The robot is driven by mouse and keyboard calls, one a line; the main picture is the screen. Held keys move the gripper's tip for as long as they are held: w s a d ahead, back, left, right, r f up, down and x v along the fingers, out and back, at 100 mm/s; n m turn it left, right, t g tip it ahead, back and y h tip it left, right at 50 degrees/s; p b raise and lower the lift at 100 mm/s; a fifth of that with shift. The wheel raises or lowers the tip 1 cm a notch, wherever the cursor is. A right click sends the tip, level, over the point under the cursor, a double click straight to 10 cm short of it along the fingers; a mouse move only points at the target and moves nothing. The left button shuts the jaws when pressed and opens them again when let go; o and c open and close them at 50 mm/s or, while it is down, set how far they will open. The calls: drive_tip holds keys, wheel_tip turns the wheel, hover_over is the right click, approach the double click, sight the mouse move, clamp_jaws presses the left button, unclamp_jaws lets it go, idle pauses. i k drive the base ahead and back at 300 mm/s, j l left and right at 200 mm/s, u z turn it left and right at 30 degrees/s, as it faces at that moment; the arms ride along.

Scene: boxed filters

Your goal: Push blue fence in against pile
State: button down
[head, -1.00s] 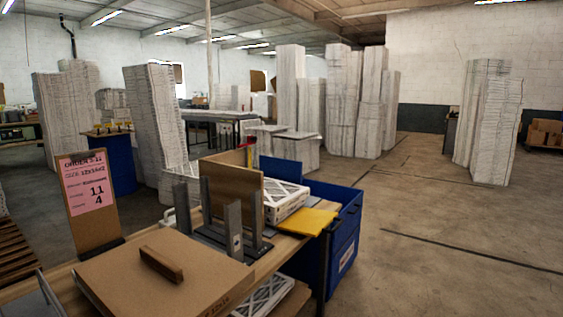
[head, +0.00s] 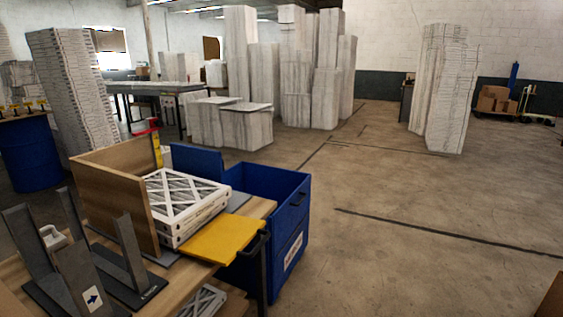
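In the head view the blue fence (head: 196,160) is an upright blue panel behind the pile. The pile (head: 186,204) is a short stack of white-framed filters with crossed strips on top. It lies on the bench beside an upright wooden board (head: 117,198) on its left. The pile hides the lower part of the fence, so I cannot tell whether the two touch. A yellow plate (head: 220,241) lies at the pile's front right. My gripper is not in view.
Grey metal uprights (head: 128,250) stand on the bench at front left. A blue bin (head: 283,214) stands just right of the bench, its top open. A red-topped yellow piece (head: 156,148) rises behind the board. The floor to the right is mostly clear.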

sight(202, 163)
drive_tip(key=i+z, duration=0.2)
drive_tip(key=i, duration=1.8)
drive_tip(key=i+l+u, duration=0.1)
drive_tip(key=i+u, duration=0.15)
drive_tip(key=i, duration=0.2)
drive_tip(key=i+l+u, duration=0.25)
drive_tip(key=i, duration=0.25)
drive_tip(key=i+l+u, duration=0.25)
drive_tip(key=i, duration=0.2)
drive_tip(key=i+l+u, duration=0.75)
drive_tip(key=i+j, duration=0.05)
